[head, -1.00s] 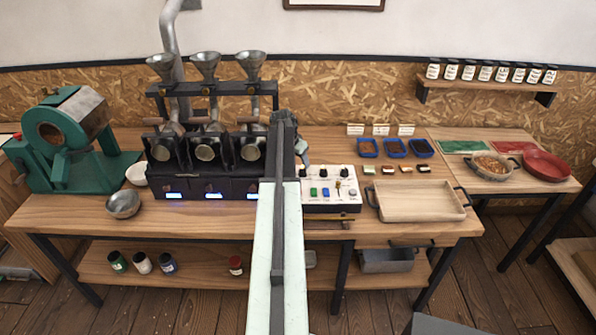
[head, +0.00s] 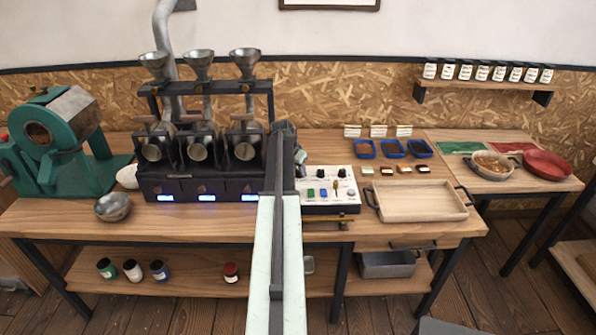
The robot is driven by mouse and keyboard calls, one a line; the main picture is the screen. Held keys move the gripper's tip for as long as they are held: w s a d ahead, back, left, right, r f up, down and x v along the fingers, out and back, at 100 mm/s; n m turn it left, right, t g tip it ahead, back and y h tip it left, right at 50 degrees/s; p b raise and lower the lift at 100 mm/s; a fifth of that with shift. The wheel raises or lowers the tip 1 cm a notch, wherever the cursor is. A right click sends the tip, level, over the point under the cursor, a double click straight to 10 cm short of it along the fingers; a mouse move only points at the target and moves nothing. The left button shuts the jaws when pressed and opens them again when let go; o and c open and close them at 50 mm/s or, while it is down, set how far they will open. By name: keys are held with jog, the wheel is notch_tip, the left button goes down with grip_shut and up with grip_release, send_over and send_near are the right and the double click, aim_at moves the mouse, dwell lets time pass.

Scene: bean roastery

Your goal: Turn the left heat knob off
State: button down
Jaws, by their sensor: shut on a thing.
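The white control panel (head: 344,187) stands on the bench just right of my arm. It has a row of dark knobs along its top, with green and blue switches and a small yellow-tipped lever below. My gripper (head: 300,157) shows small and partly hidden behind the end of my arm, at the panel's upper left corner. It is shut on the left heat knob (head: 303,172), which is largely hidden. The knob's pointing direction is too small to tell.
Left of my arm stands the dark three-drum roaster (head: 205,188) with metal funnels above. A green machine (head: 60,150) and a metal bowl (head: 113,207) are further left. A wooden tray (head: 420,200) and blue bins (head: 393,148) are right of the panel.

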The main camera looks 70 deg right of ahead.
jog(key=n+t, duration=0.1)
jog(key=n, duration=0.2)
jog(key=n+t, duration=0.1)
jog(key=n, duration=0.2)
jog(key=shift+s, duration=0.2)
jog(key=n+t, duration=0.1)
jog(key=n, duration=0.2)
jog(key=n+t+y, duration=0.1)
jog(key=n, duration=0.1)
jog(key=shift+s+n, duration=0.15)
jog(key=shift+n, duration=0.25)
dwell(0.5)
jog(key=c, duration=1)
grip_release()
jog(key=p+v, duration=0.7)
jog(key=shift+s+r, duration=0.2)
jog(key=shift+r, duration=0.1)
